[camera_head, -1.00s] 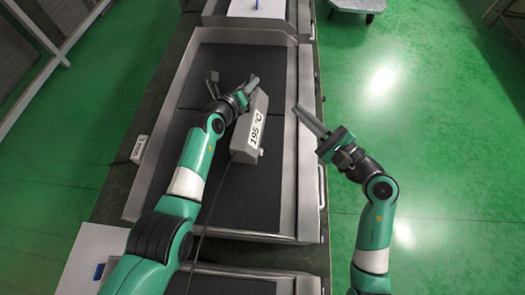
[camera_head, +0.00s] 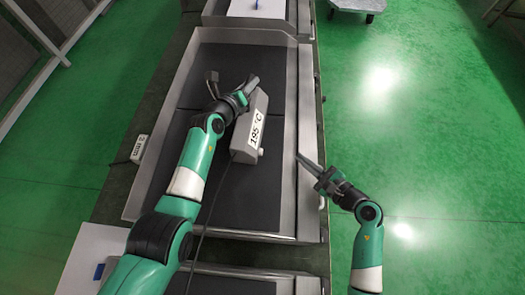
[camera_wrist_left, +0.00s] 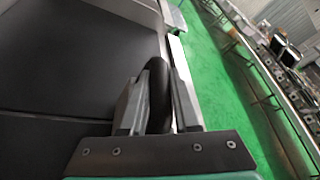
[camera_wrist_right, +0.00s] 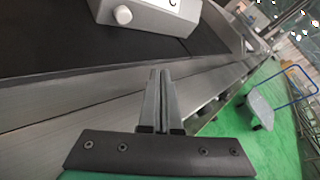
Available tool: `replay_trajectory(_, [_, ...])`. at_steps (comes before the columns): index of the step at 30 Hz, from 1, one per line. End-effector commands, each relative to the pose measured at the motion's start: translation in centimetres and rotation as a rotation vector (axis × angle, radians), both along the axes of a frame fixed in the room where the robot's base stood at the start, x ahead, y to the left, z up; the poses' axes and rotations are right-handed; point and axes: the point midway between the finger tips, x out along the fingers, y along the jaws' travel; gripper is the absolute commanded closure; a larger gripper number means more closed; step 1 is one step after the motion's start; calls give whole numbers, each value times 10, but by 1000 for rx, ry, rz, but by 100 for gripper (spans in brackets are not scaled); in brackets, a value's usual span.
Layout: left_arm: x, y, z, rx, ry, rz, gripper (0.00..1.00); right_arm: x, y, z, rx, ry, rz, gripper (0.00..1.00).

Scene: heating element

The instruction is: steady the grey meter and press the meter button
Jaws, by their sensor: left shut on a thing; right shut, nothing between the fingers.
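The grey meter (camera_head: 243,150) lies on the dark tray surface, its display reading about 195 °C in the head view. In the right wrist view the meter (camera_wrist_right: 150,14) shows its end face with a round white knob or button (camera_wrist_right: 123,15). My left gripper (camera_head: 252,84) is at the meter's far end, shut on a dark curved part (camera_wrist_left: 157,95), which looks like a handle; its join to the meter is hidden. My right gripper (camera_head: 300,158) is shut and empty, over the tray's right rim, apart from the meter and to the right of its near end.
The metal tray (camera_head: 287,190) has raised rims; its near part is bare. A dark cable runs from the meter toward the near edge. A small white box (camera_head: 139,148) sits at the left. A cart (camera_head: 358,5) stands far right on the green floor.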

Motion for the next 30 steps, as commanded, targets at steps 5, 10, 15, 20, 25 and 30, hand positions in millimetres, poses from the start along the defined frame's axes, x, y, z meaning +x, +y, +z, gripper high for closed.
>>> replay_trajectory(5, [0,0,0,0,1,-1,100,1,19,0,0,-1,4,100])
replay_trajectory(10, [0,0,-1,0,1,-1,100,3,44,0,-1,-1,4,100])
replay_trajectory(15, [0,0,-1,0,1,-1,100,5,67,1,0,-1,3,100])
replay_trajectory(20, [0,0,-1,0,1,-1,100,7,81,0,0,-1,2,100])
replay_trajectory(25, [0,0,-1,0,1,-1,100,7,85,0,1,-1,0,100])
replay_trajectory(30, [0,0,-1,0,1,-1,100,7,85,0,1,-1,0,100])
